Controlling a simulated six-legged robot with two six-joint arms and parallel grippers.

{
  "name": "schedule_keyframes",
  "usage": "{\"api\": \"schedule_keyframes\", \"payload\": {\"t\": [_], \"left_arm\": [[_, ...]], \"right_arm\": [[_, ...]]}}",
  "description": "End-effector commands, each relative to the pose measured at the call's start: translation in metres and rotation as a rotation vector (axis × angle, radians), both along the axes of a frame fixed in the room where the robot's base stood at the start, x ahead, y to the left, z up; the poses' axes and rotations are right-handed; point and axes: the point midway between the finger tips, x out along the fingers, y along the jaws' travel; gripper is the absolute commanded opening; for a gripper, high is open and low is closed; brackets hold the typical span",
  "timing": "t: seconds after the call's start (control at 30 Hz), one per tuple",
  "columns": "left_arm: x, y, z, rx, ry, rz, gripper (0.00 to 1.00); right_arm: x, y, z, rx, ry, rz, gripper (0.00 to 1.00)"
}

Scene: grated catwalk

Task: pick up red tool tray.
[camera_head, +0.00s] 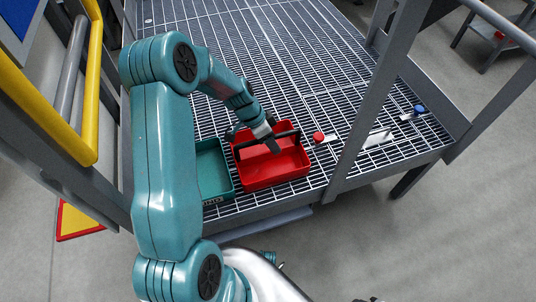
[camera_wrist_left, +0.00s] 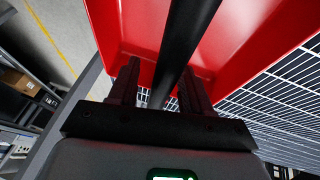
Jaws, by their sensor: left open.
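The red tool tray (camera_head: 280,172) stands on the grated catwalk near its front edge, with a black bar handle (camera_head: 284,134) across its top. My left gripper (camera_head: 271,146) is over the tray at this handle. In the left wrist view the red tray (camera_wrist_left: 237,35) fills the upper part. The black handle (camera_wrist_left: 183,45) runs down between the two fingers of my open left gripper (camera_wrist_left: 158,85). I cannot tell whether either finger touches the handle. The tray looks empty where I can see into it. My right gripper is not in view.
A teal tray (camera_head: 213,170) stands close against the red tray's left side. A red-capped item (camera_head: 318,137) and a blue-capped item (camera_head: 419,110) lie on the grating to the right. A grey railing post (camera_head: 375,90) rises right of the trays. Yellow rails (camera_head: 85,80) stand at left.

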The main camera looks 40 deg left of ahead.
Motion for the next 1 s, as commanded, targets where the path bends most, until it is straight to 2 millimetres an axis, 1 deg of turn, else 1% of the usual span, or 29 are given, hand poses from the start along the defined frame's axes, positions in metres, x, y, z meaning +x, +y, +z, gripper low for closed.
{"api": "schedule_keyframes", "payload": {"t": [0.07, 0.27, 0.3, 0.37, 0.4, 0.43, 1.0], "left_arm": [[0.001, -0.0006, -0.0034, 0.0, -0.001, 0.001, 0.48], [0.0006, 0.0005, -0.0033, 0.001, -0.001, 0.002, 0.48], [0.0006, 0.0006, -0.0032, 0.001, -0.001, 0.002, 0.35], [0.0006, 0.0006, -0.0032, 0.001, -0.001, 0.002, 0.16], [0.0006, 0.0006, -0.0032, 0.001, -0.001, 0.002, 0.03], [0.0006, 0.0006, -0.0032, 0.001, -0.001, 0.002, 0.0], [0.0009, 0.0007, -0.0024, 0.002, -0.003, 0.002, 0.0]], "right_arm": [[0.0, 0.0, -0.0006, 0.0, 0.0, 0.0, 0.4], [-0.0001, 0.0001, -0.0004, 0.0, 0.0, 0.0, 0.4], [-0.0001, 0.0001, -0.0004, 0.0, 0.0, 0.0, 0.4], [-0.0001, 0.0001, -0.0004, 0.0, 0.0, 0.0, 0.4], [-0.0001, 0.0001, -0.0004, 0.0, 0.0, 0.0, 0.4], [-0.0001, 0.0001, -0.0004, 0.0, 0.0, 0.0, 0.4], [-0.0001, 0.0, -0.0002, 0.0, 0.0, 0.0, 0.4]]}}
